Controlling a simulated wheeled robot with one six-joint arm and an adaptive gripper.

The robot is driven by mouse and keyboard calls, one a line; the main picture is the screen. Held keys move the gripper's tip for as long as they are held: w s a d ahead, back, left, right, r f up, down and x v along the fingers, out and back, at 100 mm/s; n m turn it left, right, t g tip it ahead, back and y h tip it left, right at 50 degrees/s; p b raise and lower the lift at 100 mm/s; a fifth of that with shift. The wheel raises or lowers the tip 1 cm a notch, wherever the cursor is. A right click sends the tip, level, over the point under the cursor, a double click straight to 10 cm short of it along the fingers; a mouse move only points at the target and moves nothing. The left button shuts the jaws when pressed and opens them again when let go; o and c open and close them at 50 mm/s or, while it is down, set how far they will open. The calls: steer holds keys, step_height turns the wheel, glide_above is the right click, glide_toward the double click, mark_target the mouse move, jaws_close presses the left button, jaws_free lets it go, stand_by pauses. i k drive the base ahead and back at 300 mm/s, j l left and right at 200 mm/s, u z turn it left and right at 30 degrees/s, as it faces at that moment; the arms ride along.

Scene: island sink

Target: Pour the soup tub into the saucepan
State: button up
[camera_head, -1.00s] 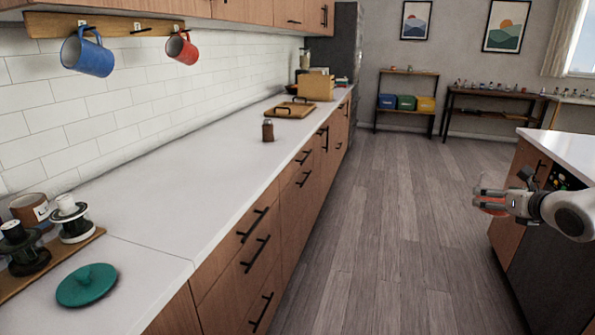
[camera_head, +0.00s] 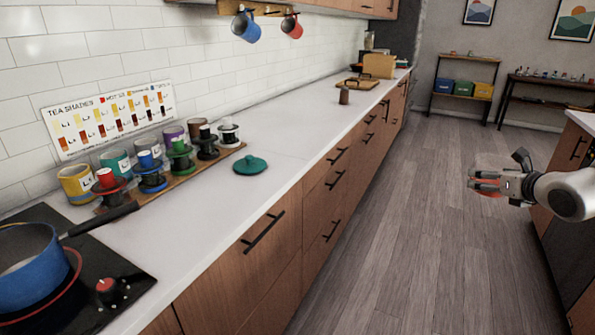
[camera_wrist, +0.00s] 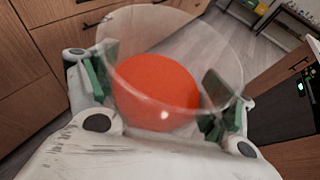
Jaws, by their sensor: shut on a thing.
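My gripper (camera_head: 486,181) is out over the floor at the right of the head view, away from the counter. It is shut on the soup tub, a clear round container with orange-red soup (camera_wrist: 155,92) inside, seen between the green-padded fingers in the wrist view. In the head view only a little of its red shows under the fingers. The blue saucepan (camera_head: 30,280) stands on the black cooktop at the lower left, cut off by the frame edge. Its dark handle (camera_head: 100,219) points up and right. The pan's contents cannot be made out.
The cooktop (camera_head: 122,290) has a red-topped knob. A teal lid (camera_head: 250,165) lies on the counter. The counter middle and the floor between the counters are clear.

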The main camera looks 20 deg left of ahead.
mark_target(35, 262)
steer(key=k+u, duration=0.2)
steer(key=u, duration=0.2)
steer(key=k+u, duration=0.15)
steer(key=u, duration=0.25)
steer(key=k+j+u, duration=0.15)
steer(key=u, duration=1.5)
steer(key=i+j, duration=0.05)
